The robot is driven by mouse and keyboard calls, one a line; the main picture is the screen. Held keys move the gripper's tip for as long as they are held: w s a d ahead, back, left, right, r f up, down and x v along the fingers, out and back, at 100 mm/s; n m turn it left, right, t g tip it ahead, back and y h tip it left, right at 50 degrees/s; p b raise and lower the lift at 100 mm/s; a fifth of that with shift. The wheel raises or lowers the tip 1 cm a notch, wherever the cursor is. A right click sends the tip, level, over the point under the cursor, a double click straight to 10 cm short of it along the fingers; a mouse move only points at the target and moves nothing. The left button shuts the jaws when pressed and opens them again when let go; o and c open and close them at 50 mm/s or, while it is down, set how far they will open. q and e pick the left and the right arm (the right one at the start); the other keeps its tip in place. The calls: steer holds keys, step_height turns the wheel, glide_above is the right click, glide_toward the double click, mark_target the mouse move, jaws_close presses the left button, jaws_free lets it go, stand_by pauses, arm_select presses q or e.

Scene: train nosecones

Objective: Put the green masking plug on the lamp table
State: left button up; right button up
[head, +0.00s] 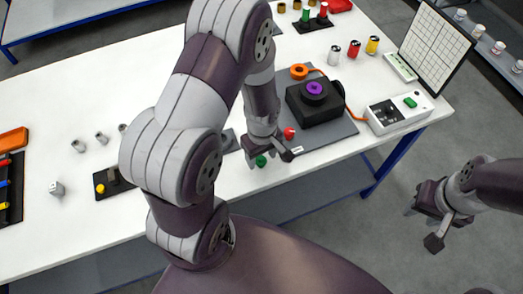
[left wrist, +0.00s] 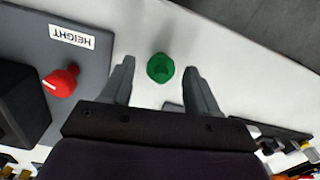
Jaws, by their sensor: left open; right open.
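The green masking plug (head: 261,161) stands on the white worktable (head: 285,180) near its front edge. In the left wrist view the plug (left wrist: 160,68) lies between the two spread fingers, near their tips. My left gripper (head: 268,153) is open over the plug; I cannot tell whether a finger touches it. My right gripper (head: 428,222) is open and empty, off the table's right front side, over the floor. I cannot tell for certain which surface is the lamp table.
A white control box (head: 398,113) and upright grid panel (head: 437,46) stand at the right.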

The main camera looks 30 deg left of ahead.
mark_target(262, 158)
arm_select(q)
steer(key=s+d+r+m, duration=0.1)
steer(key=s+r+m, duration=0.1)
steer(key=r+m, duration=0.4)
steer(key=s+d+r+m+t, duration=0.1)
steer(key=s+r+m, duration=0.1)
steer(key=r+m, duration=0.3)
step_height(262, 158, up, 3)
steer(key=shift+r+m+t, duration=0.1)
steer(key=shift+m+t, duration=0.2)
steer(key=shift+m, duration=0.1)
